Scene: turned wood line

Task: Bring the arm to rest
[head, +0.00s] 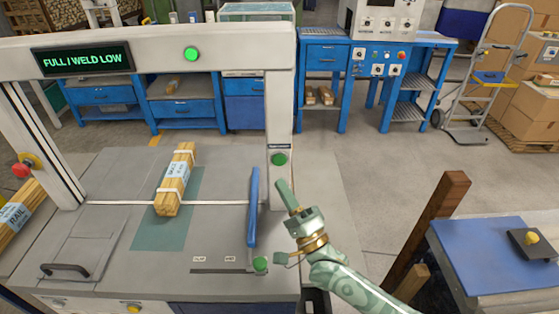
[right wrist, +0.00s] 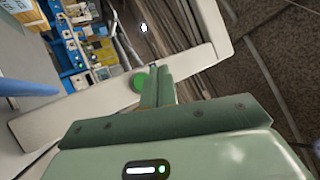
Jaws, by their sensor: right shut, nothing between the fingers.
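My right gripper (head: 284,188) is shut and empty, with its fingers pointing up and away in the head view. Its fingertips are just below a round green button (head: 279,159) on the right post of the machine frame (head: 280,110). In the right wrist view the shut fingers (right wrist: 158,78) lie together beside the green button (right wrist: 139,82) and partly overlap it. I cannot tell whether they touch it. My right arm comes in from the lower right. My left gripper is not in view.
A strapped wood bundle (head: 176,180) lies on the machine table (head: 110,240). A blue lever (head: 252,205) stands left of my gripper. The display (head: 82,60) reads "FULL / WELD LOW". A blue-topped table (head: 480,262) with a wooden post (head: 432,225) is at right. Open floor lies between.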

